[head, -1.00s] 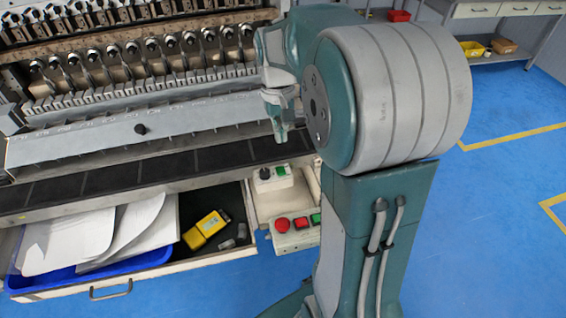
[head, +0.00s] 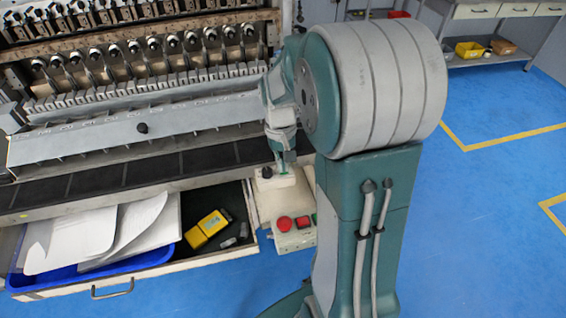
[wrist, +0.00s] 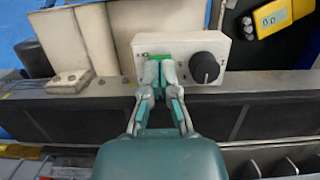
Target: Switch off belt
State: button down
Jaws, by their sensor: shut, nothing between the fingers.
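The belt (head: 210,160) is a dark band along the front of the coil winder; it also shows in the wrist view (wrist: 75,122). A small cream switch box (wrist: 185,48) sits beside the belt, with a black rotary knob (wrist: 204,67) and a green switch (wrist: 160,58). In the head view the box (head: 266,181) is partly hidden by my gripper. My gripper (wrist: 160,72) is shut and empty, its fingertips right at the green switch. They seem to touch it, but I cannot tell whether it is pressed.
A control panel with a red button (head: 284,223) is in front of the switch box. An open drawer (head: 165,268) holds a blue tray (head: 95,274), white sheets (head: 65,238) and a yellow device (head: 207,229). Blue floor (head: 480,215) at right is clear.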

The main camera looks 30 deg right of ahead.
jog(key=shift+s+a+f+t+h, duration=0.15)
jog(key=shift+s+f+t, duration=0.15)
jog(key=shift+t, duration=0.3)
jog(key=shift+s+a+f+t+h, duration=0.15)
jog(key=shift+s+f+t, duration=0.1)
jog(key=shift+t, duration=0.35)
jog(key=shift+s+d+f, duration=0.1)
jog(key=shift+s, duration=0.05)
dwell(0.6)
jog(key=shift+w+d, duration=0.1)
jog(key=shift+w, duration=0.5)
jog(key=shift+w+r, duration=0.1)
jog(key=shift+r, duration=0.1)
